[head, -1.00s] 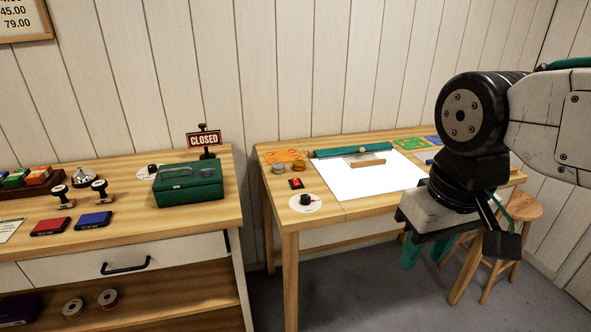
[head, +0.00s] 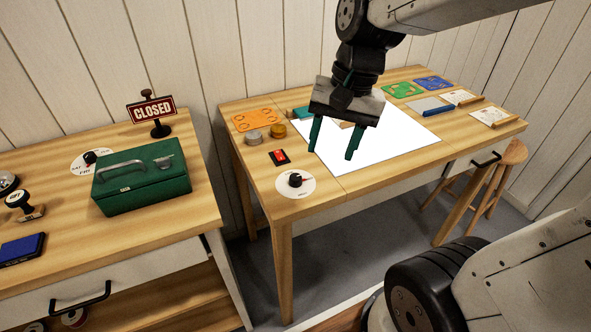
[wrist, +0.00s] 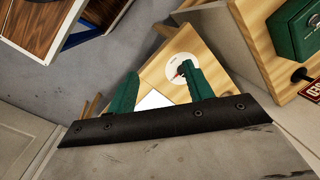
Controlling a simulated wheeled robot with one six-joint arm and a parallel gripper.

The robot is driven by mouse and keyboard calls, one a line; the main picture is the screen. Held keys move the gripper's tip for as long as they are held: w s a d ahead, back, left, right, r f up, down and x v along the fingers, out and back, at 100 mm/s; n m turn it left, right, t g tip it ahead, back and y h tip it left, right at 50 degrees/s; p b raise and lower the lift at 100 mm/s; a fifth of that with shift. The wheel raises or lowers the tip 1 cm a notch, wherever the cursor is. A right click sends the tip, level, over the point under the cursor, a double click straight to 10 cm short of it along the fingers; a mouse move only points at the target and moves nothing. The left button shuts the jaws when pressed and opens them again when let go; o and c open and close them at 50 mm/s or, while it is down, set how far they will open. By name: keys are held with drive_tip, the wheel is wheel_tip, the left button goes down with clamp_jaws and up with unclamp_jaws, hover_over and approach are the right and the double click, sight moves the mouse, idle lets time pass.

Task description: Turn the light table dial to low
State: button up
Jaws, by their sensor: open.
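The light table dial (head: 295,181) is a black knob on a round white plate at the near left of the right-hand table. A red mark shows on the right side of the knob; the plate's lettering is too small to read. In the wrist view the dial (wrist: 181,72) appears beside the right-hand finger, partly covered by it. The lit white light table panel (head: 392,146) lies right of the dial. My gripper (head: 334,148) is open and empty, fingers pointing down, above the panel's left part in the head view, apart from the dial.
A red switch (head: 279,156) sits behind the dial, with round tins (head: 278,131) beyond. A second dial (head: 90,158) is on the left counter, near a green cash box (head: 142,178) and a CLOSED sign (head: 151,109). A stool (head: 493,180) stands at the right.

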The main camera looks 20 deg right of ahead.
sight(296, 177)
drive_tip(key=w+f+m, duration=0.3)
drive_tip(key=w, duration=0.1)
drive_tip(key=w+d+f+m+y, duration=0.1)
drive_tip(key=w+f+m, duration=0.2)
drive_tip(key=w+f, duration=0.1)
drive_tip(key=w+f+m+y, duration=0.1)
drive_tip(key=w+f+m, duration=0.2)
drive_tip(key=w+f, duration=0.1)
drive_tip(key=shift+d, duration=0.25)
drive_tip(key=x, duration=0.6)
drive_tip(key=shift+s+a+f, duration=0.1)
drive_tip(key=shift+a+f, duration=0.1)
drive_tip(key=shift+f, duration=0.15)
drive_tip(key=c, duration=1)
